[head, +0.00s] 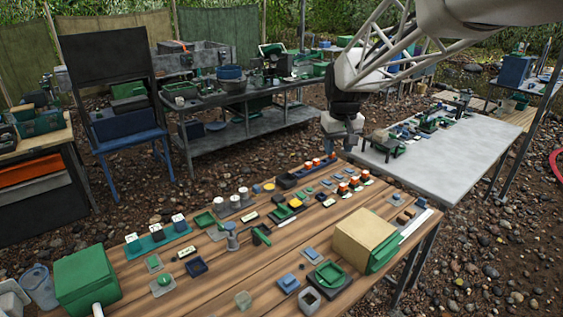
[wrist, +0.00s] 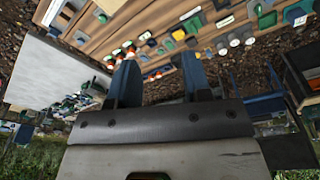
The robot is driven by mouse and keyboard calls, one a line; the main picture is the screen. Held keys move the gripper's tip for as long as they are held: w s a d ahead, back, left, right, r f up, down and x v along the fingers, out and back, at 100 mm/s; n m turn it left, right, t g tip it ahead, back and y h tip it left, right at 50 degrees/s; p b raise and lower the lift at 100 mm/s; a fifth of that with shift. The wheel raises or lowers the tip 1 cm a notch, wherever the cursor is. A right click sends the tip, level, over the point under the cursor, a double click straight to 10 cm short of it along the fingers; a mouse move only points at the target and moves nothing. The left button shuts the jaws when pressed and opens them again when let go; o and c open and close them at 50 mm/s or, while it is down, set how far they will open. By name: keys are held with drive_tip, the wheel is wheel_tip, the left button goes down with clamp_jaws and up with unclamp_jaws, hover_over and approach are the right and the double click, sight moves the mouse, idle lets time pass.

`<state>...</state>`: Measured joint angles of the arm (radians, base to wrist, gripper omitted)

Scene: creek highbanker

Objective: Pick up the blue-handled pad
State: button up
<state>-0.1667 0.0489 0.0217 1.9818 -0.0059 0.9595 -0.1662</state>
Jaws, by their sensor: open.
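Small grey square pads with blue tops lie on the wooden table (head: 215,290) in the head view. One blue-topped pad (head: 289,282) is near the front edge, another (head: 311,254) is just behind it, and a third (head: 395,200) is near the right end. I cannot tell which is the blue-handled pad. My gripper (head: 345,147) hangs beyond the table's far right edge, apart from the pads. In the wrist view my gripper (wrist: 158,65) has its two blue fingers apart, with nothing between them.
A yellow-tan block (head: 362,240) with a green side and a green box (head: 87,280) stand on the wooden table. Small bottles, trays and cups crowd its middle. A pale grey table (head: 455,160) stands behind right. A blue chair (head: 125,130) stands behind left.

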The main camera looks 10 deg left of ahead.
drive_tip(key=w+a+f+n, duration=0.1)
drive_tip(key=w+a+f, duration=0.15)
drive_tip(key=w, duration=0.35)
drive_tip(key=w+a+f, duration=0.2)
drive_tip(key=w+a, duration=0.2)
drive_tip(key=w, duration=0.1)
drive_tip(key=n+g, duration=0.1)
drive_tip(key=n, duration=0.3)
hover_over(256, 186)
drive_tip(key=f, duration=1.9)
drive_tip(key=d+f, duration=0.1)
drive_tip(key=f, duration=0.9)
drive_tip(key=shift+s+f, duration=0.25)
drive_tip(key=shift+w+a+f, duration=0.15)
drive_tip(key=shift+a+f, duration=0.15)
drive_tip(key=shift+f, duration=0.15)
drive_tip(key=shift+f, duration=1.25)
drive_tip(key=shift+f, duration=0.15)
drive_tip(key=shift+a+f, duration=0.15)
drive_tip(key=shift+f, duration=2.3)
